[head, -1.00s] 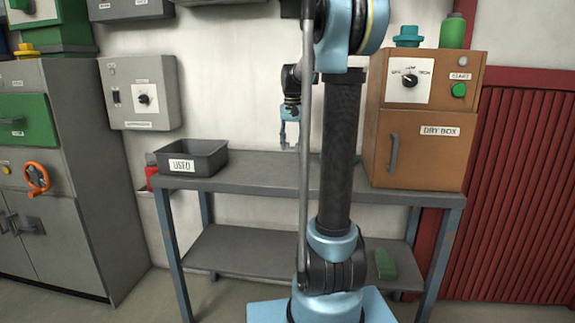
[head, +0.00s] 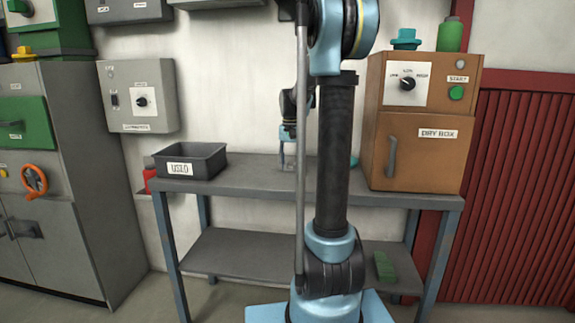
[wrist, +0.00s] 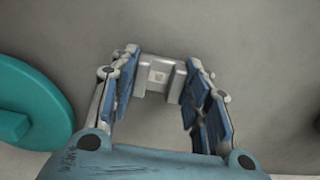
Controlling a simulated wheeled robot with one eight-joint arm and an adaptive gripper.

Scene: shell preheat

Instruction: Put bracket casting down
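The bracket casting (wrist: 158,77), a small grey metal piece with a paler square in its middle, sits between my gripper's fingertips (wrist: 161,76) in the wrist view. The blue finger pads appear to touch it on both sides. In the head view my gripper (head: 287,155) points down just above or at the grey bench top (head: 250,178). The casting is too small there to make out clearly. I cannot tell whether it touches the bench.
A teal round object (wrist: 30,110) lies close left of my gripper in the wrist view. A dark bin marked USED (head: 205,165) stands at the bench's left. The brown dry box (head: 420,155) stands at the right. Bench top between bin and gripper is clear.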

